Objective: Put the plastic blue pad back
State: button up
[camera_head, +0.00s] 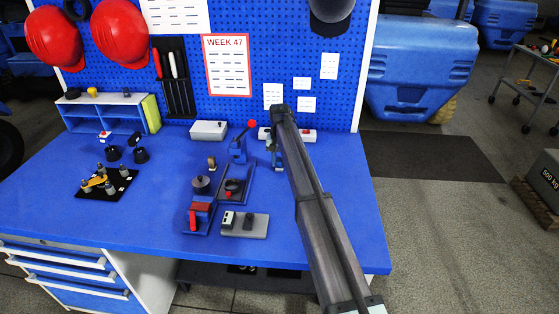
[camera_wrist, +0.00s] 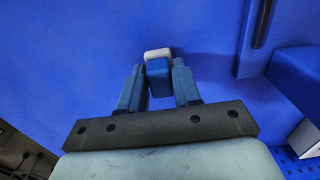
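In the wrist view, a small blue block with a pale grey end (camera_wrist: 158,72), which looks like the blue pad, sits between the fingertips of my gripper (camera_wrist: 159,85). Both fingers appear to press on its sides. A plain blue surface lies behind it. In the head view, my gripper (camera_head: 276,158) points down over the back right of the blue bench, near the pegboard. The pad is too small there to make out clearly, and my arm partly covers that area.
Left of my arm stand a red-knobbed blue clamp (camera_head: 238,150), a black disc (camera_head: 200,184), a red-and-blue fixture (camera_head: 199,217) and a grey plate with small blocks (camera_head: 259,226). The bench's right side (camera_head: 350,215) is clear.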

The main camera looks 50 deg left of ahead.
aim_at(280, 160)
jog(key=o, duration=0.4)
jog(key=shift+r, duration=0.1)
notch_tip(280, 160, up, 12)
jog(key=shift+r, duration=0.1)
dwell(0.5)
